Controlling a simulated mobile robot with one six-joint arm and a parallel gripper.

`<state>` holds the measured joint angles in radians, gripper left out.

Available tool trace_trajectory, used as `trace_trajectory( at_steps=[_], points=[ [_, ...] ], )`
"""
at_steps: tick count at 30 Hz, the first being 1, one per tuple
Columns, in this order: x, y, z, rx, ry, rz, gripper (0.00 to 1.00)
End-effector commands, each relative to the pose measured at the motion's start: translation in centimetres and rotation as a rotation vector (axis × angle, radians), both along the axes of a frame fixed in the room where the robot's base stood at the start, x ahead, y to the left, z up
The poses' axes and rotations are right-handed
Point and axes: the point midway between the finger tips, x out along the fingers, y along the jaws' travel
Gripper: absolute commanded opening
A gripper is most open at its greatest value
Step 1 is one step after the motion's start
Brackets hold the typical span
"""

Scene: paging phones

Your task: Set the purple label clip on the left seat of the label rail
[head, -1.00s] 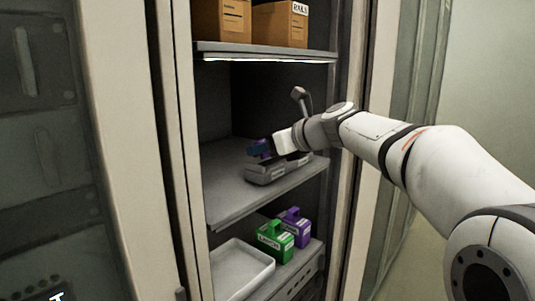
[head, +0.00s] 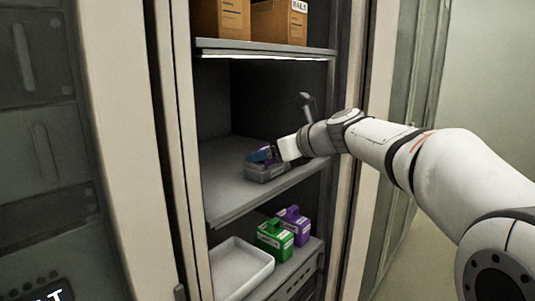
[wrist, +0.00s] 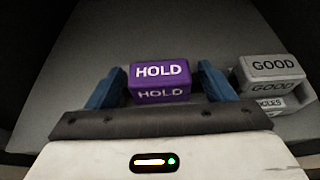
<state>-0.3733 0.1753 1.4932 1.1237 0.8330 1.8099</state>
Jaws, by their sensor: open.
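The purple label clip (wrist: 159,72), lettered HOLD, stands upright between the two blue fingers of my gripper (wrist: 160,82) in the wrist view. The fingers are open, with a gap on each side of the clip. In the head view my gripper (head: 264,155) is low over the grey label rail (head: 266,173) on the middle shelf, and a bit of purple shows between the fingers. A grey clip lettered GOOD (wrist: 272,66) stands to the right of the purple clip. The seat under the purple clip is hidden, so full seating cannot be told.
The middle shelf (head: 228,185) is bare left of the rail. Cabinet posts stand close on both sides. Cardboard boxes (head: 278,22) sit on the shelf above. Below are a white tray (head: 241,266), a green item (head: 274,241) and a purple item (head: 294,224), both handled.

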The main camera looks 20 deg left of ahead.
Motion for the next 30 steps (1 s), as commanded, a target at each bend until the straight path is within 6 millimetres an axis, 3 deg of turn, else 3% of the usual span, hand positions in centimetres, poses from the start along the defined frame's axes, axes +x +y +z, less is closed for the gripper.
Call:
trace_trajectory(
  at_steps=[9,15,26,30],
  points=[
    [-2.3,-5.8,2.6,0.001,-0.004,-0.005,0.76],
    [-3.4,-8.3,3.7,0.0,-0.002,-0.002,0.76],
    [-3.8,-9.2,4.2,0.0,-0.001,0.0,0.76],
    [-4.4,-10.1,2.8,-0.067,-0.051,0.013,0.76]
  ],
)
